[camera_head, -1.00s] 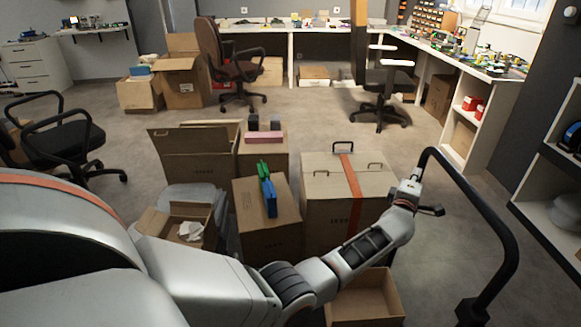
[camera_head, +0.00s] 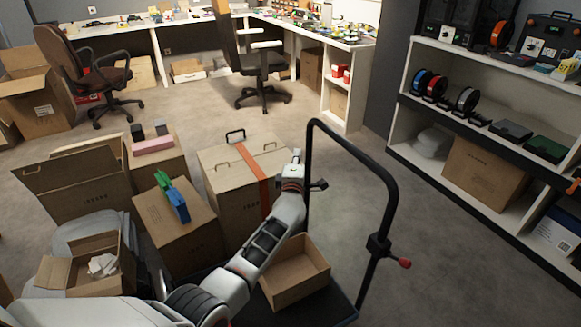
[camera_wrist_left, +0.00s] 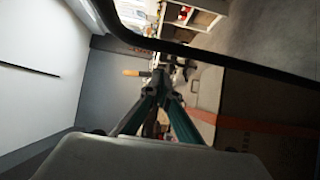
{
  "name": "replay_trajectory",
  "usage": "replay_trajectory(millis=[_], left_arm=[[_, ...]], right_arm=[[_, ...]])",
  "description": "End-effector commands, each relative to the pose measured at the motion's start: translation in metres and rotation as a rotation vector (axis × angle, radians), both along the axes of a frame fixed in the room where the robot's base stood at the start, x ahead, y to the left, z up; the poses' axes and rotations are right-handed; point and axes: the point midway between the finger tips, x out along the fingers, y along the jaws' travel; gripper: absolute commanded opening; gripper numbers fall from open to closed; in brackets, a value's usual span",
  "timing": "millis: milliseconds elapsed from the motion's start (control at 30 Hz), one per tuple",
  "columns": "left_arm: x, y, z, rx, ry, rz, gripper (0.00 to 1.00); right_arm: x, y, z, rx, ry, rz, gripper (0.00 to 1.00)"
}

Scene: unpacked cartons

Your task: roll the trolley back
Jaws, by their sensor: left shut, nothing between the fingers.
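The trolley has a black tubular handle (camera_head: 350,143) standing at its right side, and a dark platform (camera_head: 340,306) shows low in the head view. An open small carton (camera_head: 297,287) and a large closed carton with an orange strap (camera_head: 222,187) stand by the handle. My left gripper (camera_head: 297,158) is shut and empty, just left of the handle's far upright; contact cannot be told. In the left wrist view its teal fingers (camera_wrist_left: 160,82) meet at the tips, and the handle bar (camera_wrist_left: 200,52) crosses the picture beyond them. My right gripper is out of view.
Several cartons (camera_head: 180,232) crowd the left. White shelving (camera_head: 400,130) with spools and boxes lines the right. Two office chairs (camera_head: 262,70) stand before the workbench at the back. Bare floor (camera_head: 450,245) lies between the handle and shelving.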

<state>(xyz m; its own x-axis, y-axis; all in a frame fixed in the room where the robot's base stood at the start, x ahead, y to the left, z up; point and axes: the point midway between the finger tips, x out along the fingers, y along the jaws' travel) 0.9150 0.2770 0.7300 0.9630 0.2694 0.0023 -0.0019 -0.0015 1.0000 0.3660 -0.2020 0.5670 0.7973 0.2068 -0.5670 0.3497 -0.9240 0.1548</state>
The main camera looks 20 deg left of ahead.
Motion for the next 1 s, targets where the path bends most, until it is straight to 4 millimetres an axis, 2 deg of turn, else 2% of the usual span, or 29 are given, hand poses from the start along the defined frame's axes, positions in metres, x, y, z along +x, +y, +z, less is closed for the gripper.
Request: replay_trajectory(millis=[33, 233, 400, 600, 1000], left_arm=[[-0.008, -0.002, 0.009, -0.001, -0.008, 0.000, 0.00], [-0.036, -0.010, 0.006, -0.001, -0.004, 0.000, 0.00], [-0.053, -0.015, 0.003, -0.002, -0.002, 0.000, 0.00], [-0.061, -0.017, -0.001, -0.001, 0.002, 0.000, 0.00], [-0.061, -0.017, -0.002, 0.000, 0.002, 0.000, 0.00]], right_arm=[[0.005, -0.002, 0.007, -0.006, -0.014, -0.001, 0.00], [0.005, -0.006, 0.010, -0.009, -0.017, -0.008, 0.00], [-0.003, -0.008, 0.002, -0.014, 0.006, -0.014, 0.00], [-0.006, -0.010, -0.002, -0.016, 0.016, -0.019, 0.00], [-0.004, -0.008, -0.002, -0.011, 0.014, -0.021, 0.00]])
